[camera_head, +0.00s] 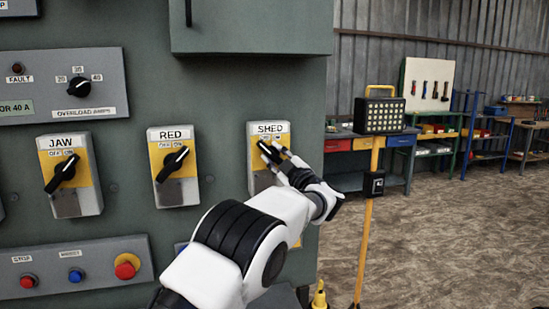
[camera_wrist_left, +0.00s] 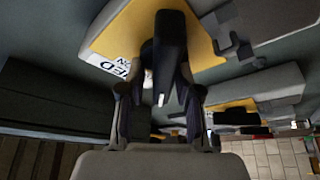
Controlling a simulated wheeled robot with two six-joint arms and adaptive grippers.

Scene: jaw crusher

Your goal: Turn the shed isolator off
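The SHED isolator (camera_head: 262,183) is a grey box with a yellow plate on the right of the green cabinet front. Its black handle (camera_head: 267,150) slants with its white-marked end to the upper left, toward the OFF side of the label. My left gripper (camera_head: 283,161) is at the handle's lower right end. In the left wrist view the black handle (camera_wrist_left: 170,40) stands between the two fingers of the left gripper (camera_wrist_left: 160,95). Whether both fingers press on it is unclear. My right gripper is in neither view.
The JAW isolator (camera_head: 75,203) and RED isolator (camera_head: 178,192) sit to the left, handles slanting to the upper right. A push-button panel (camera_head: 50,266) is below them, and an overhanging box (camera_head: 250,30) is above. A yellow lamp stand (camera_head: 367,235) stands right of the cabinet.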

